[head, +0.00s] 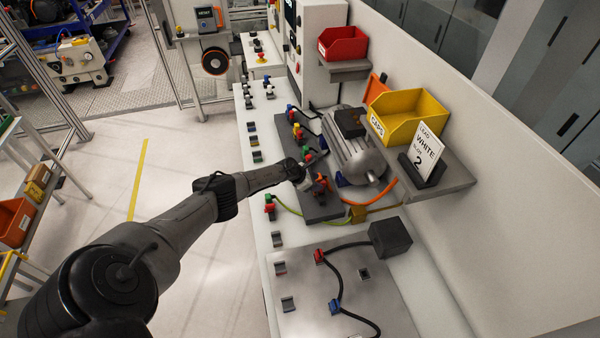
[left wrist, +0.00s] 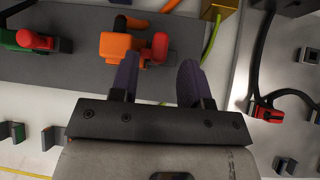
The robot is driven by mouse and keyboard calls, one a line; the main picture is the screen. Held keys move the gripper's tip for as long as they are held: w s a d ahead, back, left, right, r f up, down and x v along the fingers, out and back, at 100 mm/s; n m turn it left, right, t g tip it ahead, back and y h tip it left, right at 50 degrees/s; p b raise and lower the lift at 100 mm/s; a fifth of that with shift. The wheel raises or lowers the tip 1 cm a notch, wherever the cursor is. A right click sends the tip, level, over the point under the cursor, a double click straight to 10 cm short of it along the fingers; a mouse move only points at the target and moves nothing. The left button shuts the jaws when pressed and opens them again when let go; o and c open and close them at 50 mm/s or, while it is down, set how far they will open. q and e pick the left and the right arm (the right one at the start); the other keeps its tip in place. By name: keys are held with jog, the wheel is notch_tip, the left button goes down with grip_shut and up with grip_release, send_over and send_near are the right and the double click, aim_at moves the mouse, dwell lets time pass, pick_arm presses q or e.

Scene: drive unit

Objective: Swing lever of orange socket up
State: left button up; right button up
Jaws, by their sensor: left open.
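The orange socket (left wrist: 118,46) sits on a dark grey plate (left wrist: 60,70) in the left wrist view. A red lever end (left wrist: 159,46) sticks out on its right side. In the head view the orange socket (head: 321,184) is on the plate in front of the motor, partly behind my gripper. My left gripper (left wrist: 158,62) is open, its two dark purple fingers pointing at the socket. The red end shows between and just beyond the fingertips; I cannot tell whether they touch it. My left gripper (head: 309,181) is small in the head view. My right gripper is not in view.
A green socket with a red lever (left wrist: 32,40) stands left of the orange one. The grey motor (head: 352,160) with an orange cable (head: 381,188) is behind. A shelf with a yellow bin (head: 408,115) overhangs at the right. A red connector (left wrist: 268,112) lies on the neighbouring panel.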

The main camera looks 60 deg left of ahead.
pick_arm(q)
jog(key=p+v, duration=0.2)
jog(key=v, duration=0.9)
jog(key=shift+s, duration=0.1)
